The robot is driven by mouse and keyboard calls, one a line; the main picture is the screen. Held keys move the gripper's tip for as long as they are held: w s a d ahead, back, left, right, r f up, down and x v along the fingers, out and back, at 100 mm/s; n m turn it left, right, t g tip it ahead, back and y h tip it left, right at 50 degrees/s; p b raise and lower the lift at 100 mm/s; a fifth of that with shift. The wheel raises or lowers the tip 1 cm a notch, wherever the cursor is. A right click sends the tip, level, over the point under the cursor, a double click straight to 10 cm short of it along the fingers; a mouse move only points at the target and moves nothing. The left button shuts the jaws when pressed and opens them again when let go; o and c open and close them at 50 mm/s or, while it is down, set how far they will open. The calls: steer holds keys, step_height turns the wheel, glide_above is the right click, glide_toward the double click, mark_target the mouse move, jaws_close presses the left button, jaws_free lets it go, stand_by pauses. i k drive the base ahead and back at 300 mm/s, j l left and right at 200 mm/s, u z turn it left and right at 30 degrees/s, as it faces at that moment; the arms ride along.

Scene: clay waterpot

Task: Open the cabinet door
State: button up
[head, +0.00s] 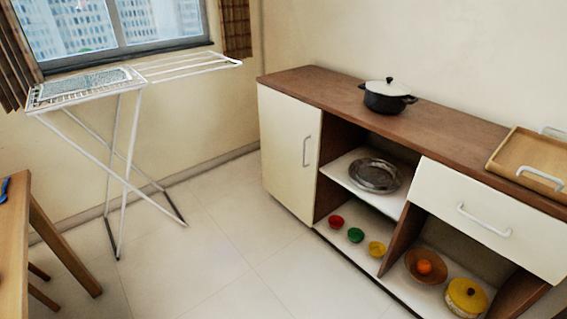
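The cabinet (332,82) is a low sideboard with a brown wooden top, standing against the wall at the right. Its white door (281,147) is at the left end and looks shut. A light vertical handle (306,151) sits near the door's right edge. My gripper is not in view.
A black pot (387,98) and a wooden tray (523,156) stand on top. A drawer (486,217) and open shelves with a metal dish (376,175) and bowls are right of the door. A drying rack (131,150) and wooden table (14,215) stand left. The tiled floor (232,235) between is clear.

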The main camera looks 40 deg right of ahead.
mark_target(291, 126)
steer(key=i+z, duration=0.2)
steer(key=i, duration=0.4)
steer(key=i+z, duration=0.25)
steer(key=i, duration=0.4)
steer(key=i+j+z, duration=0.2)
steer(key=i, duration=0.4)
